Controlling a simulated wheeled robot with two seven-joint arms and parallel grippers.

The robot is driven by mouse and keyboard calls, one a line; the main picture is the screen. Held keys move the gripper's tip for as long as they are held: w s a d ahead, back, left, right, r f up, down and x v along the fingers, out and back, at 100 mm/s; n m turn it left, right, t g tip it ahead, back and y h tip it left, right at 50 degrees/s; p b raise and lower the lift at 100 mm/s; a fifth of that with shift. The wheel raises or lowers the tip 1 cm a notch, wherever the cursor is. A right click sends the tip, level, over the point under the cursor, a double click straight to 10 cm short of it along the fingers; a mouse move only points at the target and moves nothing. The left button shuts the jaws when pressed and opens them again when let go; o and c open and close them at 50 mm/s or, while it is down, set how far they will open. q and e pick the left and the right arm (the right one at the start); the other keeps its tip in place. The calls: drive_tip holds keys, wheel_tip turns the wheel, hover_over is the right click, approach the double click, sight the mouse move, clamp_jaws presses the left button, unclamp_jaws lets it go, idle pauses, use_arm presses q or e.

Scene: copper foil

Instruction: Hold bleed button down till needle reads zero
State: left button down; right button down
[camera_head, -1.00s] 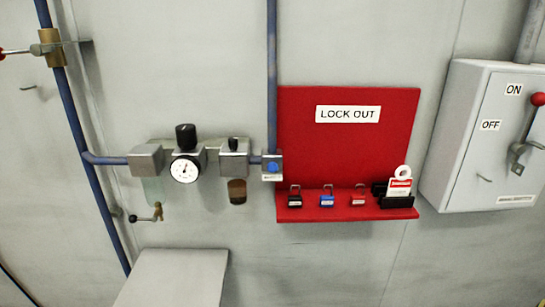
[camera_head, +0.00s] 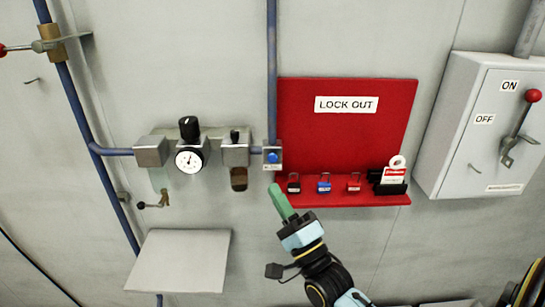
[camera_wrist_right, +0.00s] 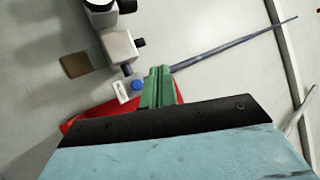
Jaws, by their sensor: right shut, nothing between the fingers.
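The blue bleed button (camera_head: 273,157) sits on a small grey block on the blue pipe, left of the red board. It also shows in the right wrist view (camera_wrist_right: 137,85), just left of my fingertips. The round white gauge (camera_head: 189,160) hangs under a black knob; its needle is too small to read. My right gripper (camera_head: 276,190) is shut and empty, its green fingers pointing up toward the button from below. In the head view the fingertips appear a little below the button, apart from it. My left gripper is not in view.
The red lock-out board (camera_head: 345,130) has a shelf with several padlocks and a tag holder, right of my fingers. A grey switch box (camera_head: 470,170) is at the right. A grey panel (camera_head: 180,262) juts out at lower left.

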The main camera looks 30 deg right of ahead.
sight(272, 157)
drive_tip(key=shift+w, duration=0.1)
drive_tip(key=w+d+b, duration=0.3)
drive_tip(key=w+d, duration=0.1)
drive_tip(key=w, duration=0.3)
drive_tip(key=shift+w+d, duration=0.2)
drive_tip(key=shift+d, duration=0.1)
idle(2.1)
drive_tip(key=shift+w+d, duration=0.2)
drive_tip(key=shift+w, duration=0.15)
drive_tip(key=shift+w+d, duration=0.3)
drive_tip(key=shift+w, duration=0.15)
idle(4.0)
